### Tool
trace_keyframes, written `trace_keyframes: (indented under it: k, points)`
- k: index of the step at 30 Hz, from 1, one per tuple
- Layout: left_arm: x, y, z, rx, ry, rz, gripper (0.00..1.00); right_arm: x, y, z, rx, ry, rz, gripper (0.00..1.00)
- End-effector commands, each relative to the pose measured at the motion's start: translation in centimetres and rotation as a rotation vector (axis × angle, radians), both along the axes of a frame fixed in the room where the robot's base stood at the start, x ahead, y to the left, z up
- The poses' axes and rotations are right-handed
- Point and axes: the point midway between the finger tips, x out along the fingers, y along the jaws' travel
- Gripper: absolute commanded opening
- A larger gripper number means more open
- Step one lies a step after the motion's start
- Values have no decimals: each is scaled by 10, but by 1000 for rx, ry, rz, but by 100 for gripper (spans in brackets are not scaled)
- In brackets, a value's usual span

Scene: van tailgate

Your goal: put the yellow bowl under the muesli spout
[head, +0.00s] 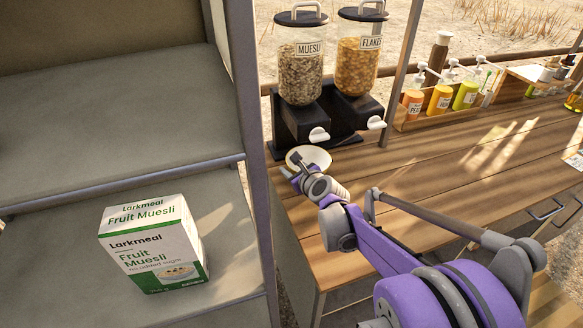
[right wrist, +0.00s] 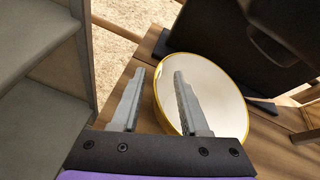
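The yellow bowl (head: 314,156), pale inside with a yellow rim, stands on the wooden counter in front of the dispenser, near the muesli side. In the right wrist view the bowl (right wrist: 222,95) fills the middle right, beside the black dispenser base. My right gripper (head: 298,164) is at the bowl's near left edge. In the right wrist view its fingers (right wrist: 160,73) are apart, one over the bowl and one outside its rim; contact cannot be told. The muesli dispenser (head: 301,75) has a white knob (head: 319,134) low in front; its spout opening is hidden. My left gripper is out of view.
The flakes dispenser (head: 358,66) stands right of the muesli. A grey shelf unit (head: 60,245) with a Fruit Muesli box (head: 152,245) is at the left, its post close to the gripper. A bottle rack (head: 412,124) stands at the back; the counter's middle (head: 450,165) is clear.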

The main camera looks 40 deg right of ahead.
Motion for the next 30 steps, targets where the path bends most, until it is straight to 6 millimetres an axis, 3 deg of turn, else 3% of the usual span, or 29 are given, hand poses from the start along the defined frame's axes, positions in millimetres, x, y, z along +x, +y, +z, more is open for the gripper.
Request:
trace_keyframes:
  k: [8,21,30]
  points:
    - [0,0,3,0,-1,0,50,-6,1,5,0,0,-1,44]
    - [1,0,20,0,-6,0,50,-82,19,39,-1,0,-2,44]
    - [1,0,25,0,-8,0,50,-107,25,48,0,0,0,44]
